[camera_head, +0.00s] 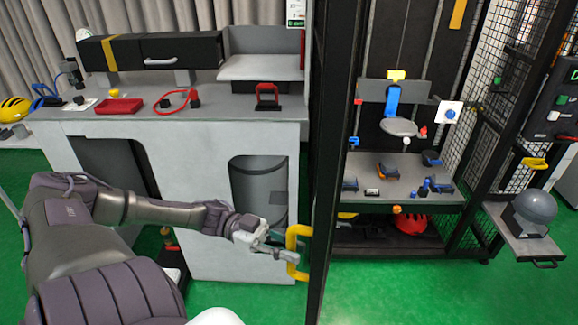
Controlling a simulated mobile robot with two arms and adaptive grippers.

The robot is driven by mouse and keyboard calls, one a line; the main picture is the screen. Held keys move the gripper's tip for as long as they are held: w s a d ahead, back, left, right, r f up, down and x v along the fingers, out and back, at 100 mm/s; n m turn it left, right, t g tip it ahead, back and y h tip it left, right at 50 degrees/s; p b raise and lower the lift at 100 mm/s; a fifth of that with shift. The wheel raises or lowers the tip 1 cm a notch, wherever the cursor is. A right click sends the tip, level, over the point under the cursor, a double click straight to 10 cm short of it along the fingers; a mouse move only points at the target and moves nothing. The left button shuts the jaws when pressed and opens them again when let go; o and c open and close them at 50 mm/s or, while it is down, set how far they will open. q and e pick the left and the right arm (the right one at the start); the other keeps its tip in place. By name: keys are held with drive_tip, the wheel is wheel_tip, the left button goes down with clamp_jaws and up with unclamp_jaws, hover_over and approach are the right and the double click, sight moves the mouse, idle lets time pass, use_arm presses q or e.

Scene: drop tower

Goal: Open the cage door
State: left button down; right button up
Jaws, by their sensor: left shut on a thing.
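The cage door (331,130) shows as a tall dark frame seen nearly edge-on, to the right of the grey workbench. A yellow handle (291,239) sticks out from its left side, low down. My left gripper (287,254) reaches in from the left and is shut on this handle. My right gripper is not in view.
The grey workbench (215,130) stands behind my left arm, with a red tray (119,106) on top. Inside the cage are a shelf (420,172) with small parts and a red helmet (411,224). A mesh panel (510,60) stands at right. Green floor in front is clear.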

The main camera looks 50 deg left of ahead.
use_arm(q)
drive_tip(key=shift+w+r, duration=0.1)
drive_tip(key=shift+w, duration=0.05)
drive_tip(key=c, duration=1.1)
unclamp_jaws()
drive_tip(key=shift+o, duration=0.2)
drive_tip(key=shift+d, duration=0.1)
drive_tip(key=shift+s+a, duration=0.2)
drive_tip(key=shift+a, duration=0.25)
drive_tip(key=v, duration=1.1)
drive_tip(key=shift+a, duration=0.1)
